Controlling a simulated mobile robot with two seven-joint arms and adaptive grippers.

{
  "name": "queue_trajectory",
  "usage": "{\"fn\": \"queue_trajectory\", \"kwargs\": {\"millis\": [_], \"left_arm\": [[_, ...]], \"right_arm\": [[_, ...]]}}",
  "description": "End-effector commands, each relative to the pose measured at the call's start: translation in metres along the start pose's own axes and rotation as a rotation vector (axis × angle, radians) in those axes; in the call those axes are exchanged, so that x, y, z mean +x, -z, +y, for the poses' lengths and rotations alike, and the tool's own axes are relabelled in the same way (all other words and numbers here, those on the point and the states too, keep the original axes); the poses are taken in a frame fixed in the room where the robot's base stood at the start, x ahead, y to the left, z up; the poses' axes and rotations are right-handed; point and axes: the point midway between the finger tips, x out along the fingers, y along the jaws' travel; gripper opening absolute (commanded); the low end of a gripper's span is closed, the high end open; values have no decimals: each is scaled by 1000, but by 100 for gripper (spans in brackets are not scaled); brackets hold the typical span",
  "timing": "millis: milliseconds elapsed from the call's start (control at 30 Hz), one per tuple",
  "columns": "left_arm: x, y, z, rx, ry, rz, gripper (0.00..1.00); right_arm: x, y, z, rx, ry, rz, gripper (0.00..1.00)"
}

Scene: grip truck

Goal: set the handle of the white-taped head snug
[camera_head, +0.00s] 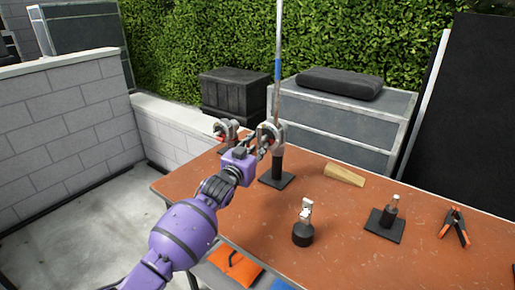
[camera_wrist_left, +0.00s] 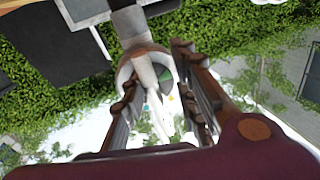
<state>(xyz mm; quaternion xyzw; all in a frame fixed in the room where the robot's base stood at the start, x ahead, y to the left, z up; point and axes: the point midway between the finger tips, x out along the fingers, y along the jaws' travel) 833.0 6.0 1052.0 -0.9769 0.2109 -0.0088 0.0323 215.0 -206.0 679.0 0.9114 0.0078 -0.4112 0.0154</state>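A round grey grip head (camera_head: 270,135) sits on a short black post with a flat black base, and a tall pole with a blue band rises from it. A second grey head (camera_head: 227,130) with a red part stands to its left. White tape cannot be made out clearly on either. My left gripper (camera_head: 259,147) is at the pole's head, its fingers partly overlapping it. In the left wrist view its two fingers (camera_wrist_left: 155,75) are spread apart, with a pale round head (camera_wrist_left: 140,58) with a green patch beyond and between them. Contact cannot be told. My right gripper is not in view.
The orange-brown table (camera_head: 327,213) also holds a wooden wedge (camera_head: 344,175), a small head on a black round base (camera_head: 303,233), a pin on a black plate (camera_head: 385,224) and a black-orange spring clamp (camera_head: 455,226). Grey cases (camera_head: 335,118) stand behind.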

Motion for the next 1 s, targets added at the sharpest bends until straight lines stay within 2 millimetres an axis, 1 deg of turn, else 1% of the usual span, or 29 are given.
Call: {"fn": "queue_trajectory", "kwargs": {"millis": [33,167,333,467,567,800,900,1000], "left_arm": [[2,18,4,0,-8,30,30],[2,16,5,0,-9,27,30],[0,10,4,-1,-7,18,30],[-10,8,4,0,-7,17,30],[-26,8,4,-1,-7,18,30],[-75,11,4,0,-8,23,30],[-94,13,5,2,-9,26,30],[-107,14,5,1,-9,28,30]], "right_arm": [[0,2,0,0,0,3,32],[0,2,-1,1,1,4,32],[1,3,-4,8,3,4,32],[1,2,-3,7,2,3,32],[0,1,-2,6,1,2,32],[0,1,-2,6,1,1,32],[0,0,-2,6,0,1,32],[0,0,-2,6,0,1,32]]}}
